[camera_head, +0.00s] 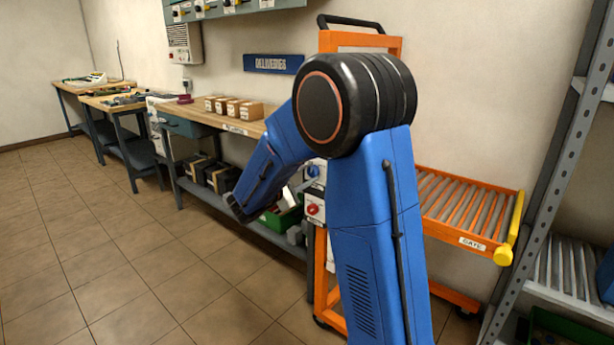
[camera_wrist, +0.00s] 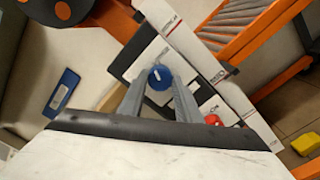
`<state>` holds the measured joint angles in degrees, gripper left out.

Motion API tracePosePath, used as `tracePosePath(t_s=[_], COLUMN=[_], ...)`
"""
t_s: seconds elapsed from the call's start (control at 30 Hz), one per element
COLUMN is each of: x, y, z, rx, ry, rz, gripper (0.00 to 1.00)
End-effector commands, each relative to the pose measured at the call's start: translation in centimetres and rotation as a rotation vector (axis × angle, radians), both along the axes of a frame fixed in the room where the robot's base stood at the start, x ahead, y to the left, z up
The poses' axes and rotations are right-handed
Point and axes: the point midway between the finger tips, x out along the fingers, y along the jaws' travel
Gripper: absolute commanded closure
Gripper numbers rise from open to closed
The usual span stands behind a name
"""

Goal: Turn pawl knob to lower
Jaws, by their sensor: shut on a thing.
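A round blue knob (camera_wrist: 161,77) with a short white mark sits on a white panel in the wrist view. It also shows in the head view (camera_head: 313,171), on the front of the orange-framed cart beside my arm. My gripper (camera_wrist: 160,86) has its two grey fingers on either side of the blue knob and is shut on it. A red knob (camera_head: 312,209) is below it on a separate white box; it also shows in the wrist view (camera_wrist: 212,119). The labels by the knobs are too small to read. My arm hides most of the gripper in the head view.
The orange cart has a roller top (camera_head: 455,205) marked GATE with a yellow handle (camera_head: 508,235). A workbench (camera_head: 235,124) with small boxes stands to the left, a grey rack (camera_head: 555,170) to the right. The tiled floor at left is clear.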

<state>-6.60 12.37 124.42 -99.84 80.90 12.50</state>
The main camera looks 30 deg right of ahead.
Motion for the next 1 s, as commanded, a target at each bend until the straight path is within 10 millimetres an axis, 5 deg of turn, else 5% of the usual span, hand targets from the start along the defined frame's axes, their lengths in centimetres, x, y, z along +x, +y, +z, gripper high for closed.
tracePosePath(t_s=[0.5,1.0], x=[-0.05,-0.08], y=[0.02,0.02], z=[-0.08,-0.12], rx=[0.117,0.139], ry=[-0.317,-0.378], rz=[-0.001,-0.001], gripper=[0.92,0.92])
